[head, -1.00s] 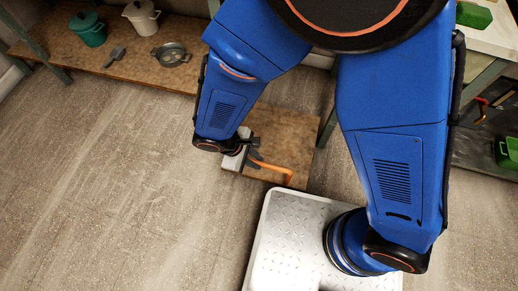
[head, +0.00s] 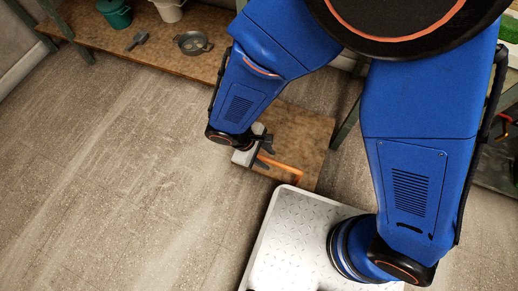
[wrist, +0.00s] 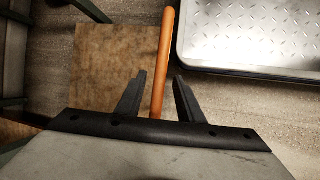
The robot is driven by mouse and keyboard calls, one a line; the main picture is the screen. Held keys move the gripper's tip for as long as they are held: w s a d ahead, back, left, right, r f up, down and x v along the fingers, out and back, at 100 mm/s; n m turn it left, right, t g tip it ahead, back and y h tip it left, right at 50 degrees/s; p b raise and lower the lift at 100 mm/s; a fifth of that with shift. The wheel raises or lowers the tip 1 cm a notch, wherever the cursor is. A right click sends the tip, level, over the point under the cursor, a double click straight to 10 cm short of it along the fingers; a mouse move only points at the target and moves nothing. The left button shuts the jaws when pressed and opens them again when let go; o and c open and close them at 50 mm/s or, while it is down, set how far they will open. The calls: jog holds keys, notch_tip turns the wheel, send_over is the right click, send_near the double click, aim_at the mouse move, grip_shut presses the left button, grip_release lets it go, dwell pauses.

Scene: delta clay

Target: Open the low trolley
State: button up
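The low trolley shows as a flat brown wooden top (head: 303,130) close to the floor, with an orange bar handle (head: 285,168) at its near side. In the wrist view the brown top (wrist: 103,60) lies to the left and the orange handle (wrist: 165,50) runs up the middle. My gripper (head: 264,150) is at the trolley's near left edge, by the handle. In the wrist view my gripper (wrist: 161,76) has its dark fingers apart, one on each side of the handle, with a visible gap on both sides. The trolley's underside is hidden.
A low wooden shelf (head: 165,62) at the back holds a green pot (head: 116,14), a white pot and a grey pan (head: 193,43). My own metal-plated base is in front of the trolley. The floor (head: 120,170) to the left is clear.

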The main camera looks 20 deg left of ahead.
jog(key=v, duration=1.7)
